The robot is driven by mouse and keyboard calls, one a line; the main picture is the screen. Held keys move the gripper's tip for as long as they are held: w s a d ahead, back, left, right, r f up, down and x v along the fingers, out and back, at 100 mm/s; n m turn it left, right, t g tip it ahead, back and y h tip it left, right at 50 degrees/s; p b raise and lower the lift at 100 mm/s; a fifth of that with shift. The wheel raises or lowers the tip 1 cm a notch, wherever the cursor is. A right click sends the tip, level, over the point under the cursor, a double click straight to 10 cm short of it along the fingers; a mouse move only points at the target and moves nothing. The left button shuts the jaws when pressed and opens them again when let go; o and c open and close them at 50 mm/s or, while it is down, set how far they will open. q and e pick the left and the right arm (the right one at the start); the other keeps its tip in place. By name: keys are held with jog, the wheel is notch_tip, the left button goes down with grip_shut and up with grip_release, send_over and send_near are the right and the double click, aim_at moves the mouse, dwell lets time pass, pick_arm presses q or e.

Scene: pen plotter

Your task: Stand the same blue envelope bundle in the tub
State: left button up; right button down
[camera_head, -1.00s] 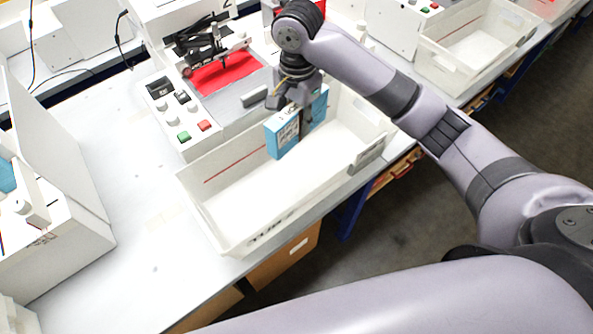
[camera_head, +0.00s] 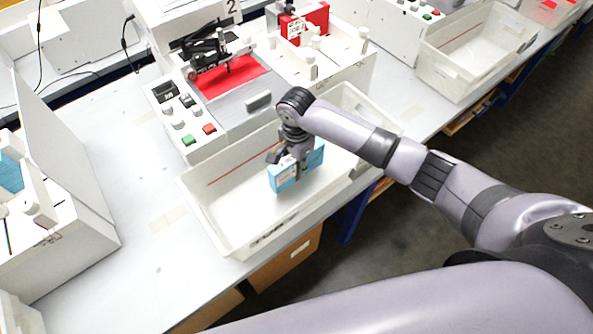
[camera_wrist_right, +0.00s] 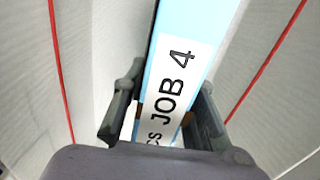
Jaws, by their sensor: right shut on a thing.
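The blue envelope bundle (camera_head: 284,178) has a white label on its edge, and in the right wrist view the label of the bundle (camera_wrist_right: 178,82) reads "JOB 4". My right gripper (camera_head: 297,166) is shut on the bundle and holds it upright inside the white tub (camera_head: 222,208). The gripper's two fingers (camera_wrist_right: 165,108) show on either side of the bundle in the right wrist view. The tub's walls with a red line are on both sides there. I cannot tell whether the bundle's lower edge touches the tub floor. My left gripper is not in view.
The plotter (camera_head: 215,62) with a red sheet and a button panel (camera_head: 183,112) stands behind the tub. A red-and-white package (camera_head: 303,22) is at the back. A second tub (camera_head: 470,55) stands at the right. The left of the tub is empty.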

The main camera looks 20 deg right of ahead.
aim_at(296, 173)
notch_tip(296, 173, down, 3)
jog(key=shift+r, duration=0.1)
jog(key=shift+f, duration=0.45)
jog(key=c, duration=1.3)
grip_release()
jog(key=shift+f, duration=0.15)
notch_tip(296, 173, up, 12)
jog(key=shift+r+b, duration=0.15)
jog(key=shift+b, duration=0.25)
